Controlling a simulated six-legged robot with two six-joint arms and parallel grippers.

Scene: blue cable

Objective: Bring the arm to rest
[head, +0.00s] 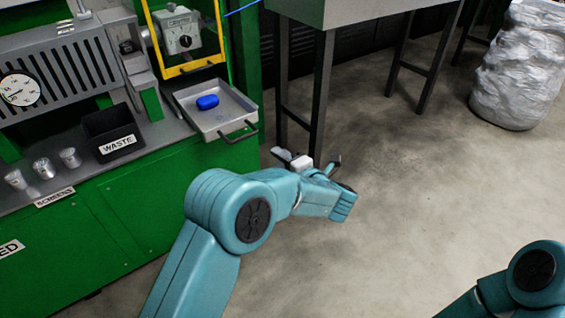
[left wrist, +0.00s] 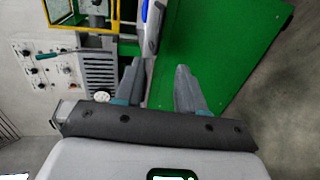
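My left gripper (head: 307,158) is open in the head view, held over the floor to the right of the green machine. Its two fingers stand apart in the left wrist view (left wrist: 158,82), with nothing between them. My left arm (head: 225,215) is stretched forward. My right arm (head: 520,285) shows only in part at the lower right, and its gripper is out of frame. A thin blue cable (head: 242,9) shows at the top of the head view.
The green machine (head: 130,215) fills the left side. On it are a metal tray (head: 228,128) holding a blue object (head: 207,102), a black waste bin (head: 108,128) and small metal cups (head: 44,167). A grey table (head: 345,10) stands behind.

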